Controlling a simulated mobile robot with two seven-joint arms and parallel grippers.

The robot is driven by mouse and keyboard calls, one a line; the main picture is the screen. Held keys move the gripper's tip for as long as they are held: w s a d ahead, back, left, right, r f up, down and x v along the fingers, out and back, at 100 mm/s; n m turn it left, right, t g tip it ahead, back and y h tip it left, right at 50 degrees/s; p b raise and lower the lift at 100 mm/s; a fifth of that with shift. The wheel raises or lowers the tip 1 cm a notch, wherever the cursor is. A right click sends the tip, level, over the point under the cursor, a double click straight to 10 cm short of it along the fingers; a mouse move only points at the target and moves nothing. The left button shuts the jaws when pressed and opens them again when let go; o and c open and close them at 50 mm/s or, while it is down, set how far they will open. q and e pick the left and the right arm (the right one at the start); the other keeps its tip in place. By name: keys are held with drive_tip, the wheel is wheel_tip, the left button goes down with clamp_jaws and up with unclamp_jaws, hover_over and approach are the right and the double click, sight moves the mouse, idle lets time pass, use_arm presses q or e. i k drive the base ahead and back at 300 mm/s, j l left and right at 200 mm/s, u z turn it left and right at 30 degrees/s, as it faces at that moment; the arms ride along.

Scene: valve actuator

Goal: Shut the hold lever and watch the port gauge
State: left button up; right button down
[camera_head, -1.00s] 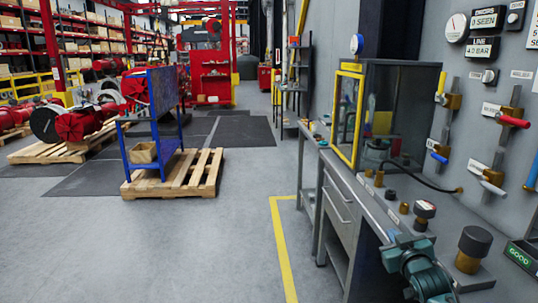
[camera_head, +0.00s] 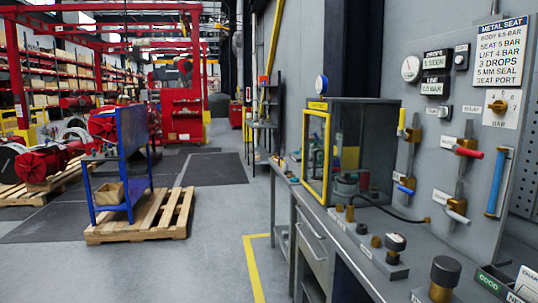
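The grey panel at right carries several valve levers: a yellow handle (camera_head: 401,118), a red handle (camera_head: 468,152), a blue handle (camera_head: 405,190) and a white handle (camera_head: 457,217). Their labels are too small to read, so I cannot tell which is the hold lever. A round white gauge (camera_head: 411,68) is on the panel, beside the drops display (camera_head: 437,56) and the line display (camera_head: 434,87). A blue-rimmed gauge (camera_head: 321,84) stands above the glass cabinet. I cannot tell which is the port gauge. Neither gripper is in view.
The yellow-framed glass cabinet (camera_head: 357,150) stands on the grey bench, with brass fittings and a dark-capped brass piece (camera_head: 443,277) in front. A metal-seat sign (camera_head: 499,58) hangs above a selector knob (camera_head: 499,106). A pallet (camera_head: 150,220) carries a blue rack.

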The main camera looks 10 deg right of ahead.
sight(405, 136)
drive_tip(key=i+j+z, duration=0.2)
drive_tip(key=z, duration=0.3)
drive_tip(key=i+j+z, duration=0.2)
drive_tip(key=z, duration=0.3)
drive_tip(key=i+j+z, duration=0.1)
drive_tip(key=j, duration=0.25)
drive_tip(key=i+j+z, duration=0.1)
drive_tip(key=j, duration=0.25)
drive_tip(key=i+j+z, duration=0.1)
drive_tip(key=j, duration=0.25)
drive_tip(key=i+j, duration=0.15)
drive_tip(key=j, duration=0.25)
drive_tip(key=i+j, duration=0.15)
drive_tip(key=j, duration=0.25)
drive_tip(key=i+j, duration=0.2)
drive_tip(key=j, duration=0.15)
drive_tip(key=i+j, duration=0.15)
drive_tip(key=j, duration=0.25)
drive_tip(key=i+j, duration=0.15)
drive_tip(key=j, duration=0.25)
drive_tip(key=i+j+z, duration=0.15)
drive_tip(key=j, duration=0.15)
drive_tip(key=j+z, duration=0.15)
drive_tip(key=j, duration=0.15)
drive_tip(key=i+j+z, duration=0.15)
drive_tip(key=j, duration=0.15)
